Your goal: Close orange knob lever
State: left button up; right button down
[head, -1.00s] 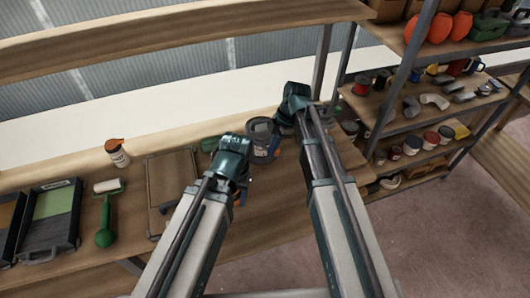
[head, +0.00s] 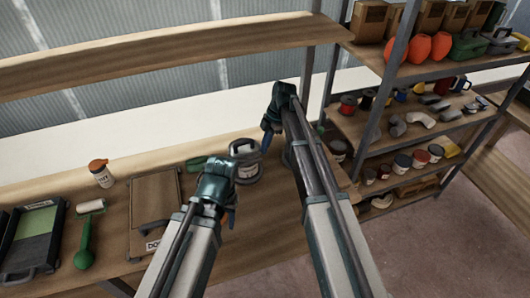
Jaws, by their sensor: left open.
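My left gripper (head: 226,212) hangs over the bench's front edge, partly hidden behind its own wrist; it is open. A small patch of orange shows beside its fingers, and I cannot tell whether this is the knob of a lever. No lever is clearly visible. My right gripper (head: 267,138) is beside a grey can (head: 246,167) on the bench, to its right. Its fingers are mostly hidden by the wrist, so their opening does not show.
The wooden bench (head: 272,205) holds an orange-capped bottle (head: 101,175), a brown board-like case (head: 155,200), a paint tray (head: 35,240), a roller (head: 90,207) and a green-handled tool (head: 84,248). Loaded shelves (head: 385,150) stand at right. Open floor (head: 440,245) lies in front of them.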

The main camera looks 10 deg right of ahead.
jog(key=shift+w, duration=1)
jog(key=shift+a, duration=0.15)
jog(key=shift+w+a, duration=0.1)
jog(key=shift+a, duration=0.55)
